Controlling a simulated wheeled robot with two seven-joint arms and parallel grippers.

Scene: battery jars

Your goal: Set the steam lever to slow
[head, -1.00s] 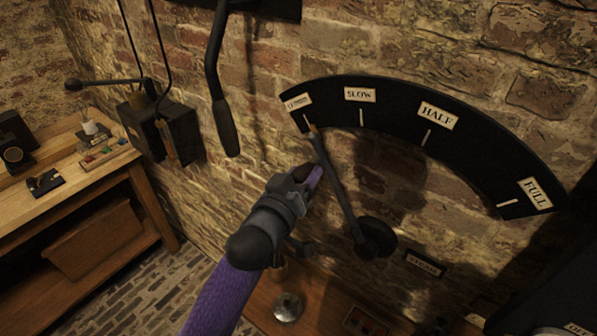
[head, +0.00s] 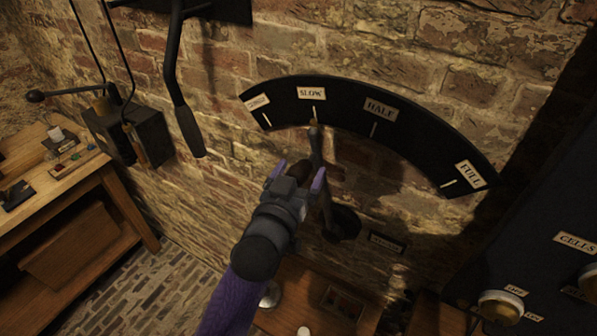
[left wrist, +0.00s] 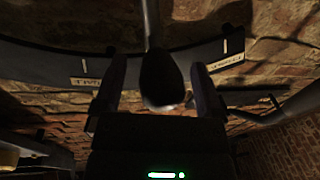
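The steam lever (head: 317,146) is a dark arm on a round black hub (head: 342,224) on the brick wall. Its brass tip stands just below the tick under the SLOW label (head: 311,93) on the black arc plate (head: 345,112). My left gripper (head: 300,178) is at the lever's dark brown handle. In the left wrist view the handle (left wrist: 160,78) sits between my two fingers, with a gap showing on at least the left side, so the gripper looks open around it. My right gripper is in neither view.
The arc also carries HALF (head: 380,109) and FULL (head: 469,174) labels and one at its left end. A hanging dark lever (head: 188,125) and a wall box (head: 128,135) are to the left. A dark panel (head: 530,235) stands at the right.

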